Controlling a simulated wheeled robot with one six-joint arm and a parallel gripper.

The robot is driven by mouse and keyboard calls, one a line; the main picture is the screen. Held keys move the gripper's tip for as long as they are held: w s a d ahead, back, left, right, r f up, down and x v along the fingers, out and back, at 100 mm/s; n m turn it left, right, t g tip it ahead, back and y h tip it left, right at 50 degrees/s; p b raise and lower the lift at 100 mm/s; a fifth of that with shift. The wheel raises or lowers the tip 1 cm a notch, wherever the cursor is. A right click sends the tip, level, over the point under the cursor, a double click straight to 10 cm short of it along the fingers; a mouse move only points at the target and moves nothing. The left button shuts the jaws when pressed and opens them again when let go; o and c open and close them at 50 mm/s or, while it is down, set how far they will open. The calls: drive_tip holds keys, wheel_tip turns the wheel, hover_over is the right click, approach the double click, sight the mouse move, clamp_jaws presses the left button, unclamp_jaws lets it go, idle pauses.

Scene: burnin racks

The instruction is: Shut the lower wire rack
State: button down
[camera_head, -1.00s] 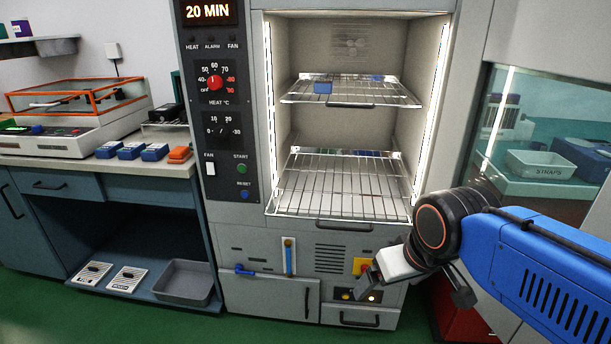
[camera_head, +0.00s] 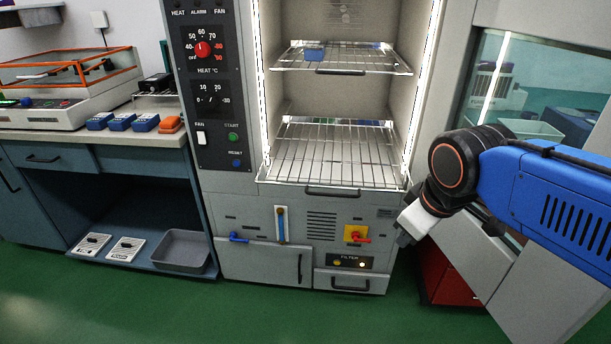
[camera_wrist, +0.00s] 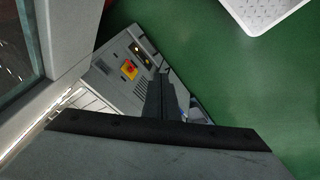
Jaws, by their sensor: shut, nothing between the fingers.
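The lower wire rack (camera_head: 335,150) is a bright metal grid in the lit chamber of the burn-in cabinet. It is drawn out, its front edge and dark handle (camera_head: 332,192) standing forward of the chamber opening. My gripper (camera_head: 404,238) is shut and empty, to the right of the rack's handle and lower in the picture, beside the cabinet's lower front. It appears apart from the rack. In the wrist view my dark gripper fingers (camera_wrist: 163,98) point toward the cabinet front; the rack is hard to make out there.
The upper wire rack (camera_head: 340,58) holds a small blue block (camera_head: 314,54). Below the lower rack are a yellow-backed red switch (camera_head: 356,234) and a blue lever (camera_head: 238,237). Green floor (camera_head: 300,315) in front is clear.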

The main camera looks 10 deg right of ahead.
sight(300, 182)
drive_tip(key=w+a+r+n+h, duration=0.1)
drive_tip(key=w+a+r+n, duration=0.3)
drive_tip(key=w+a+n, duration=0.7)
drive_tip(key=w+a+r+n, duration=0.4)
drive_tip(key=a+n, duration=0.5)
drive_tip(key=n, duration=0.6)
drive_tip(key=shift+n, duration=0.4)
drive_tip(key=w+f, duration=0.2)
drive_tip(key=f, duration=0.1)
drive_tip(key=w+f, duration=0.2)
drive_tip(key=f, duration=0.1)
drive_tip(key=w+f, duration=0.2)
drive_tip(key=shift+w+d+f, duration=0.25)
drive_tip(key=shift+d+f, duration=0.15)
drive_tip(key=shift+w+d, duration=0.15)
drive_tip(key=shift+w, duration=0.5)
drive_tip(key=shift+w, duration=0.1)
